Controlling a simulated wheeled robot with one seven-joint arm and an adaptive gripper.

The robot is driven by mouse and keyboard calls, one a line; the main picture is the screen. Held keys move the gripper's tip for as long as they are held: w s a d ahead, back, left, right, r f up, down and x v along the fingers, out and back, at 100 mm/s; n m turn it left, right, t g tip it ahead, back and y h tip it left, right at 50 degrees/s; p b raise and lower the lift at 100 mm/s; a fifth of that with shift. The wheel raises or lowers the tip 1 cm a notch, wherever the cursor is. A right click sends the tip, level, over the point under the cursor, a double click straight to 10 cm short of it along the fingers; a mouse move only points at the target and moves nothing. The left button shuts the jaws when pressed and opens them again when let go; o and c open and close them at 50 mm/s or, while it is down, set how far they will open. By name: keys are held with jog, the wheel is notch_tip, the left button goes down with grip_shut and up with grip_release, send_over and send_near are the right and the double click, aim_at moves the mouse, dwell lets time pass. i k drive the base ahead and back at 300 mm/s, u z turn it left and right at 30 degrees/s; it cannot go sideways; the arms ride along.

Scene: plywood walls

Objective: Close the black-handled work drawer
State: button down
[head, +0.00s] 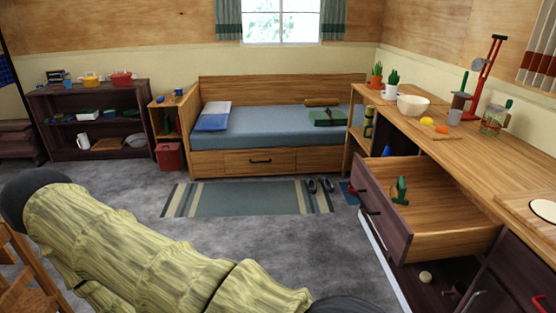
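The work drawer (450,222) stands pulled out from under the wooden counter at the right in the head view. Its dark front (372,226) faces left, with a black handle (368,205) on it. The wooden inside is open to view from above. My arm, in a pale green ridged cover, crosses the lower left of the view. My gripper is not in view, so its state and its distance from the drawer are hidden.
The counter (470,155) holds a white bowl (412,104), potted plants, a red stand (487,72) and jars. An open space below the drawer holds a pale ball (425,277). Grey floor (300,245) is clear left of the drawer. A striped rug (245,198) lies before the bed.

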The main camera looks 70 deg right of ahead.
aim_at(442, 219)
jog(key=u, duration=0.5)
jog(key=k, duration=1.1)
jog(key=z, duration=2)
